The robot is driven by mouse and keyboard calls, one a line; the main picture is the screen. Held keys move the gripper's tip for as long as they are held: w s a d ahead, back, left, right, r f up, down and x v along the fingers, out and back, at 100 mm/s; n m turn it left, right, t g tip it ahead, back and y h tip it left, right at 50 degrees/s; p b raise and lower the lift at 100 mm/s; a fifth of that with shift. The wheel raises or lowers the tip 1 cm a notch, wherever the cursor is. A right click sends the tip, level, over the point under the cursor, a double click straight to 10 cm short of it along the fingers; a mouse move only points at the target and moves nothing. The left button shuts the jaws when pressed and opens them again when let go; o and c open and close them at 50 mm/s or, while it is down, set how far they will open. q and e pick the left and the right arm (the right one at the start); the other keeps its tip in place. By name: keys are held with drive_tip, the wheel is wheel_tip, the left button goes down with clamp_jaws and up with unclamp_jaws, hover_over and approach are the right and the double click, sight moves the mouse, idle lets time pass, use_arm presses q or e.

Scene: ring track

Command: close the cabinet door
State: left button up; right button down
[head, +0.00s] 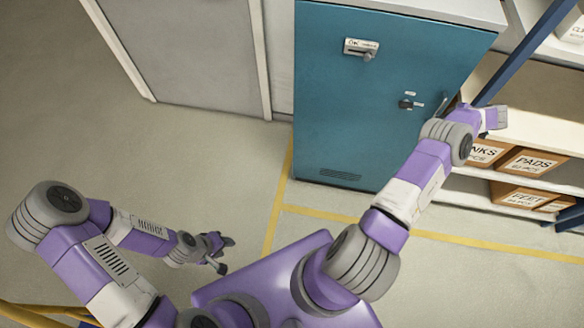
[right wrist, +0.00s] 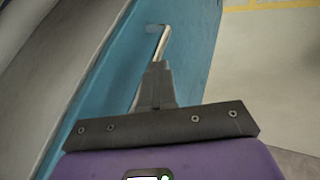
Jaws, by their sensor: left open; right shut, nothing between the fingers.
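The teal cabinet door (head: 345,110) stands at the upper middle of the head view. It looks shut or nearly shut; I cannot tell whether a gap remains along its edge. A silver bar handle (head: 443,104) is near its right edge. My right arm reaches up to that edge; its fingertips are not clear in the head view. In the right wrist view, my right gripper (right wrist: 158,68) is shut and empty, its tips just below the silver handle, beside the blue surface. Contact cannot be told. My left gripper (head: 227,254) is open and empty, low over the floor.
A shelf rack with cardboard boxes (head: 524,162) and a dark blue post (head: 525,52) stands right of the cabinet, close to my right wrist. A grey panel (head: 190,50) is at the left. The floor (head: 190,140) left of the cabinet is clear, with yellow lines (head: 275,210).

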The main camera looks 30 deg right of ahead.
drive_tip(key=shift+w+d+r, duration=0.4)
drive_tip(key=shift+w+r, duration=0.1)
drive_tip(key=shift+r, duration=0.05)
drive_tip(key=shift+w+r, duration=0.1)
drive_tip(key=s+a+r+p, duration=0.1)
drive_tip(key=s+r+p, duration=0.3)
drive_tip(key=s, duration=0.6)
wheel_tip(320, 180, up, 3)
drive_tip(key=shift+s+a+f, duration=0.15)
drive_tip(key=shift+s, duration=0.15)
